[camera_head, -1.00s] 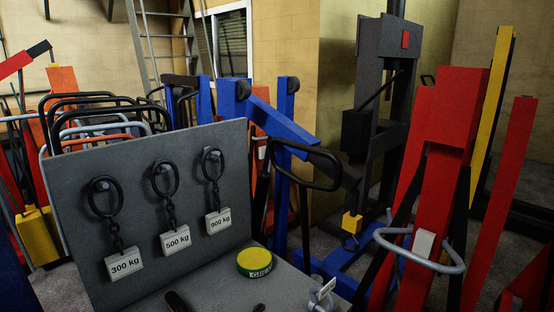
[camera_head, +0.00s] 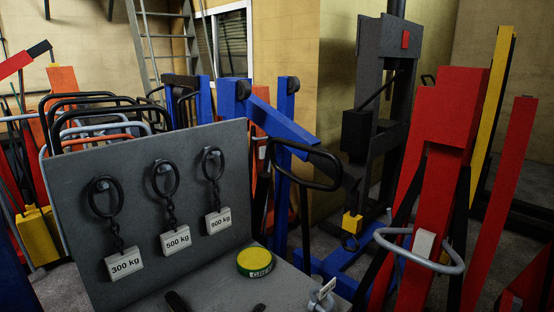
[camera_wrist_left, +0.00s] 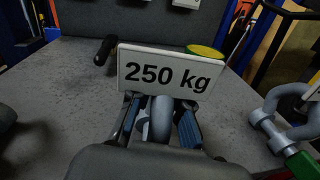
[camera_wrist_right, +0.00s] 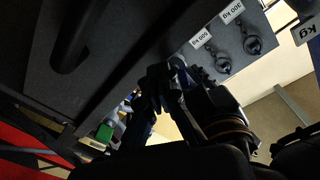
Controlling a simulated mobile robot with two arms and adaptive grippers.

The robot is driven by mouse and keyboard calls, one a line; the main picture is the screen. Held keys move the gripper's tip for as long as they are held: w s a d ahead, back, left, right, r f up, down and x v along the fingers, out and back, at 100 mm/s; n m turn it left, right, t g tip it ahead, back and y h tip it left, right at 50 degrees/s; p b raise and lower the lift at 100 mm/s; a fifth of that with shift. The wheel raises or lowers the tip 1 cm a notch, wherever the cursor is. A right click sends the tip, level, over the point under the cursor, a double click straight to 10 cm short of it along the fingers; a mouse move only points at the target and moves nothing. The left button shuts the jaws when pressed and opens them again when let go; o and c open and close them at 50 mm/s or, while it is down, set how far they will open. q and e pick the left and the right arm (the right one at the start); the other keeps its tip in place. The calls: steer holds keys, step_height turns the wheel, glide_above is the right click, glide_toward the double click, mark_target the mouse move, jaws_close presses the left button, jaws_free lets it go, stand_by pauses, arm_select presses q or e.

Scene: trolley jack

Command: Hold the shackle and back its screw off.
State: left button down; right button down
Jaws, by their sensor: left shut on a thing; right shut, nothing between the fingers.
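In the left wrist view my left gripper (camera_wrist_left: 160,125) is shut on a grey rounded piece (camera_wrist_left: 162,116). A white tag reading 250 kg (camera_wrist_left: 170,72) stands just beyond the fingertips and hides what lies behind it. A grey shackle (camera_wrist_left: 290,105) with a green-ended pin (camera_wrist_left: 303,163) shows at the right edge of that view, apart from the fingers. My right gripper (camera_wrist_right: 168,88) is shut and empty in the right wrist view. A small green part (camera_wrist_right: 104,132) shows left of it. I cannot make out either gripper in the head view.
The grey bench top (camera_head: 215,290) carries a yellow-and-green tin (camera_head: 255,262). Its upright back panel (camera_head: 130,165) holds chains with 300, 500 and 900 kg tags. A red jack (camera_head: 440,170) stands to the right.

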steer(key=v, duration=0.6)
steer(key=shift+f, duration=0.3)
steer(key=w+a+r, duration=0.1)
steer(key=w+a, duration=0.1)
steer(key=a, duration=0.4)
steer(key=shift+w+r, duration=0.15)
steer(key=shift+w, duration=0.25)
stand_by(0.4)
steer(key=shift+w+d+r, duration=0.45)
steer(key=shift+w, duration=0.05)
stand_by(1.0)
steer(key=shift+w+d+f, duration=0.15)
steer(key=shift+d+f, duration=0.1)
